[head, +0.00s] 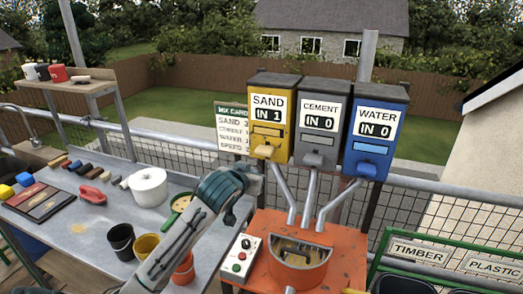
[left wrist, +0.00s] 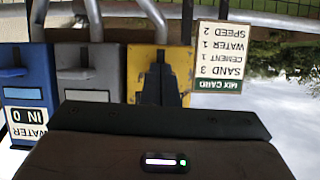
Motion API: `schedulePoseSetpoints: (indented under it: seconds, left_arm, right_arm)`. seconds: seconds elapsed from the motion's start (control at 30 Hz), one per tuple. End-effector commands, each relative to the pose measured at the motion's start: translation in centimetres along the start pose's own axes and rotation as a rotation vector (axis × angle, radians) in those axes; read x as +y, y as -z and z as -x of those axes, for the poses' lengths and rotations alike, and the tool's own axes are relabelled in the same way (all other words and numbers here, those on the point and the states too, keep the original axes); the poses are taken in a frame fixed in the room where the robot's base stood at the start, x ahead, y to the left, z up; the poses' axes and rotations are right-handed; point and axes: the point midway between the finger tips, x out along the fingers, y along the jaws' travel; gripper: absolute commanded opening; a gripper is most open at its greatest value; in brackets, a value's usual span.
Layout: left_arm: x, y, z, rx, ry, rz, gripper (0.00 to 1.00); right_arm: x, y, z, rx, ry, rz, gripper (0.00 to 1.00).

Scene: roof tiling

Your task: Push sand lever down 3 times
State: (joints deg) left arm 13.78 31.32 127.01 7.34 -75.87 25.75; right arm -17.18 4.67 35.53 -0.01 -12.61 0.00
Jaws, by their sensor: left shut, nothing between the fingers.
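The yellow sand dispenser (head: 270,112) reads "IN 1". Its yellow lever (head: 265,151) juts out at the bottom front. My left gripper (head: 254,172) is just below and left of that lever in the head view; I cannot tell whether they touch. The left wrist view is upside down. There my shut, empty gripper (left wrist: 162,85) points at the yellow sand dispenser (left wrist: 146,60) and covers part of it. My right gripper is not in view.
The grey cement dispenser (head: 318,118) and blue water dispenser (head: 373,135) read "IN 0". An orange mixer (head: 298,268) stands below. The mix card (left wrist: 219,55) reads sand 3, cement 1, water 1, speed 2.

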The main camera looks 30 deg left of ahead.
Motion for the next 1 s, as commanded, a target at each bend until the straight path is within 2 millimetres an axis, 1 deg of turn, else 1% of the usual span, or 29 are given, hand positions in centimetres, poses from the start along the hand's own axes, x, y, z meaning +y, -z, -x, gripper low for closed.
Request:
schedulePoseSetpoints:
  seconds: [0.03,0.1,0.2,0.27,0.4,0.73,0.87,1.0]
  left_arm:
    - [-0.2,2.8,1.2,0.048,0.001,0.007,0.0]
    - [-0.4,5.3,2.5,0.092,0.001,0.021,0.0]
    - [-0.6,7.6,3.8,0.135,0.001,0.034,0.0]
    - [-0.7,8.4,4.3,0.151,0.001,0.038,0.0]
    - [-0.7,9.0,4.6,0.161,0.001,0.042,0.0]
    - [-0.7,9.0,4.3,0.159,0.001,0.043,0.0]
    - [-0.7,9.3,3.1,0.157,0.001,0.046,0.0]
    - [-0.7,9.9,0.5,0.154,0.001,0.047,0.0]
  right_arm:
    - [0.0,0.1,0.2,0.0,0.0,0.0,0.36]
    - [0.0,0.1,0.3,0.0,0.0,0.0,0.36]
    - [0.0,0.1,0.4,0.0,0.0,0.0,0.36]
    - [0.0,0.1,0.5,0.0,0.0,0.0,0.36]
    - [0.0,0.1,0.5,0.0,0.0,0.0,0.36]
    - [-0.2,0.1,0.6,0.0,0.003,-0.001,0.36]
    - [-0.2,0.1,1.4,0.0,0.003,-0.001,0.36]
    - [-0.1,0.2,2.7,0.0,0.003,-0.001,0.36]
